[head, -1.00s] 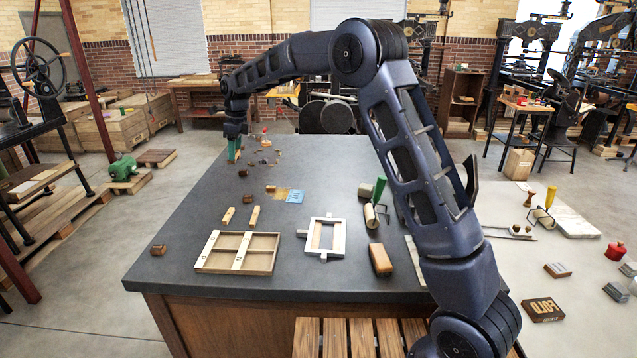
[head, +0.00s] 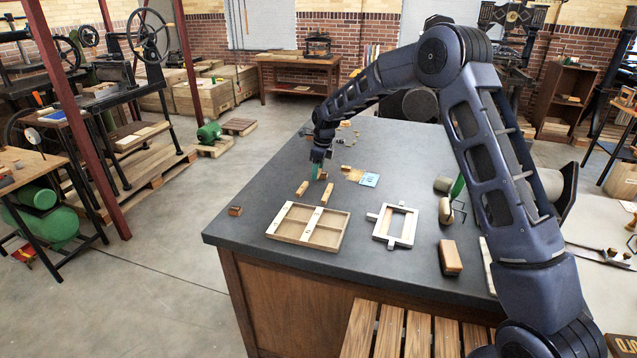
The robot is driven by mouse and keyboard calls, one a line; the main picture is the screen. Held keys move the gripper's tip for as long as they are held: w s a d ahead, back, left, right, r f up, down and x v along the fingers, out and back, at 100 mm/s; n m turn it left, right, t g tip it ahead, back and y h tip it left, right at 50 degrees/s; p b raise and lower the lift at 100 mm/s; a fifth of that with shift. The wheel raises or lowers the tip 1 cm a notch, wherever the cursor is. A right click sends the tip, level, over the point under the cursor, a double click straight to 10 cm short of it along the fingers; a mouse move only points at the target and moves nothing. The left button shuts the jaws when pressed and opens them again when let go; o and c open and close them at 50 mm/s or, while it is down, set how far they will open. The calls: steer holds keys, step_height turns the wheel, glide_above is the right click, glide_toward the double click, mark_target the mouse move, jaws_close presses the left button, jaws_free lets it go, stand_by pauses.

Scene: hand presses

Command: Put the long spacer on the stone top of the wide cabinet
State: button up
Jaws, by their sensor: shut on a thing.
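The wide cabinet has a wooden body (head: 285,300) and a dark grey stone top (head: 250,222). My gripper (head: 319,168) is at the end of the outstretched arm, low over the left part of this top. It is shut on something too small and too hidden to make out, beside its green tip. I cannot tell whether this is the long spacer, nor whether it touches the stone. Two short wooden strips, the left strip (head: 302,188) and the right strip (head: 328,194), lie on the top just in front of the gripper.
On the stone top are a divided wooden tray (head: 290,236), a pale frame (head: 396,224), a blue card (head: 369,179), a brown block (head: 450,257) and a small brown block (head: 235,211). Bare stone lies at the left edge. A slatted wooden surface (head: 390,330) stands in front.

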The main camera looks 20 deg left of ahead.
mark_target(318, 189)
steer(key=shift+f, duration=2.9)
steer(key=o, duration=0.9)
steer(key=shift+f, duration=0.1)
steer(key=shift+o, duration=0.2)
